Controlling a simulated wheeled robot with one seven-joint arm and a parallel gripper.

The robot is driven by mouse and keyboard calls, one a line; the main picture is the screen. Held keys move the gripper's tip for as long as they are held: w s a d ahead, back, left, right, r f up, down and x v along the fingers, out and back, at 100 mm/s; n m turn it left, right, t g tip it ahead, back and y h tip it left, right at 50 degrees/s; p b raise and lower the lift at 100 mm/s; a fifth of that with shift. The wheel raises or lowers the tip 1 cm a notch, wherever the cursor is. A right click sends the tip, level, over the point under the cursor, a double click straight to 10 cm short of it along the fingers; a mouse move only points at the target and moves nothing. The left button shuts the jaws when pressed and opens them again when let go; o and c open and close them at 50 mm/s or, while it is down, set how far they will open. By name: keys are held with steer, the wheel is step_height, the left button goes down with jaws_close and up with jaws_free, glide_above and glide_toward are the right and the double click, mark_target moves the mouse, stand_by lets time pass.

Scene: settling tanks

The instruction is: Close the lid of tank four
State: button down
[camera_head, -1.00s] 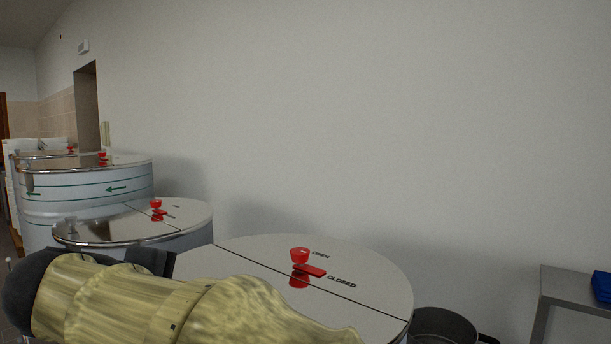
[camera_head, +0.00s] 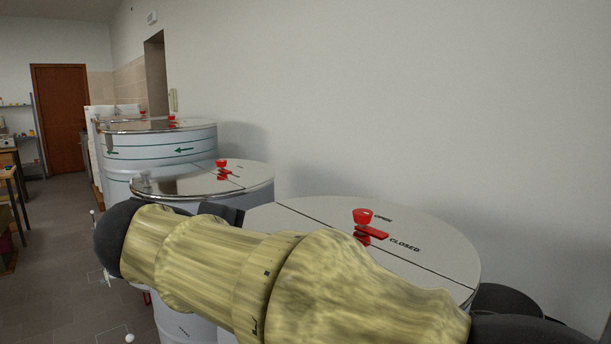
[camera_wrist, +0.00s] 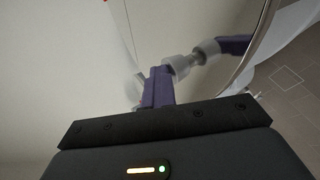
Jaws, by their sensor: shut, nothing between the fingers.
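No number shows, so I cannot tell which tank is four. The nearest tank's top (camera_head: 325,220) has a dark seam across it. A red knob (camera_head: 362,216) stands on it, and its red pointer (camera_head: 372,233) lies toward the word CLOSED. My arm hides the near part of this top, so I cannot tell how the lid there lies. In the wrist view, my gripper (camera_wrist: 160,85) is shut and empty over a pale surface.
A second tank (camera_head: 200,181) and a taller tank with green bands (camera_head: 165,145) stand behind to the left. A wall runs close along the right. A dark round vessel (camera_head: 508,300) is at lower right. Open tiled floor (camera_head: 60,230) lies at left.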

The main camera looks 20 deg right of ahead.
steer(key=w+r+p+v, duration=0.1)
steer(key=r+p+v, duration=0.1)
steer(key=v, duration=1)
steer(key=shift+d+p, duration=0.35)
steer(key=shift+w+r, duration=0.1)
